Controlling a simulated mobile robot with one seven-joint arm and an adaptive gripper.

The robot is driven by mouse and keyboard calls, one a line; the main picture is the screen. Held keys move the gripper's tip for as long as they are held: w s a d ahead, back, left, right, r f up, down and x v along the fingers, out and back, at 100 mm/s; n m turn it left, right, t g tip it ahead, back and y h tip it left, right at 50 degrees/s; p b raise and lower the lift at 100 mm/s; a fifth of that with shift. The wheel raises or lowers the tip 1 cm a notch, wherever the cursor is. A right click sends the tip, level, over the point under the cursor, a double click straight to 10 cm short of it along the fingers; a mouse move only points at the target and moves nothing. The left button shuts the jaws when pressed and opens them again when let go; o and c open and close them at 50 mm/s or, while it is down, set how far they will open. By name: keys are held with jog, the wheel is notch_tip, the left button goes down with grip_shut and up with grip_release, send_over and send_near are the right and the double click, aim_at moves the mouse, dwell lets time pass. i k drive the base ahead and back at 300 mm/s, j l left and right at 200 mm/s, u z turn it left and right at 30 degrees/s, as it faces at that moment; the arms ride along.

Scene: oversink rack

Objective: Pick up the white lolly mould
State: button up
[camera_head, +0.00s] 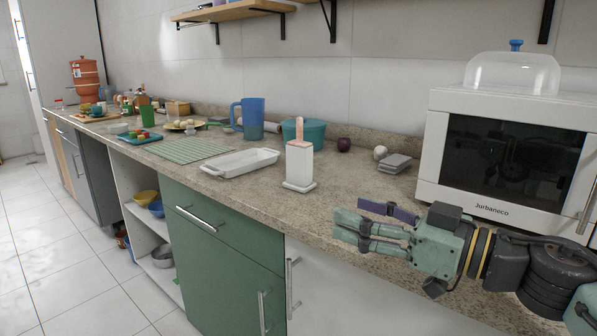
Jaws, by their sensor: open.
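The white lolly mould (300,165) stands upright on the stone counter, left of the microwave. It is a tall white block on a wider white base, with a pinkish stick rising from its top. My gripper (352,219) is open and empty, its fingers pointing left. It appears at the counter's front edge, to the right of the mould and lower in the picture, apart from it. No part of the mould is hidden by my gripper.
A white baking dish (242,162) lies left of the mould. A teal pot (304,131) and a blue jug (253,118) stand behind. An onion (344,145), a garlic bulb (380,153) and grey stacked pieces (395,163) sit right. The microwave (510,150) borders the right side.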

aim_at(300, 160)
jog(key=i+j, duration=0.1)
jog(key=i, duration=0.35)
jog(key=i+j, duration=0.15)
jog(key=i, duration=0.3)
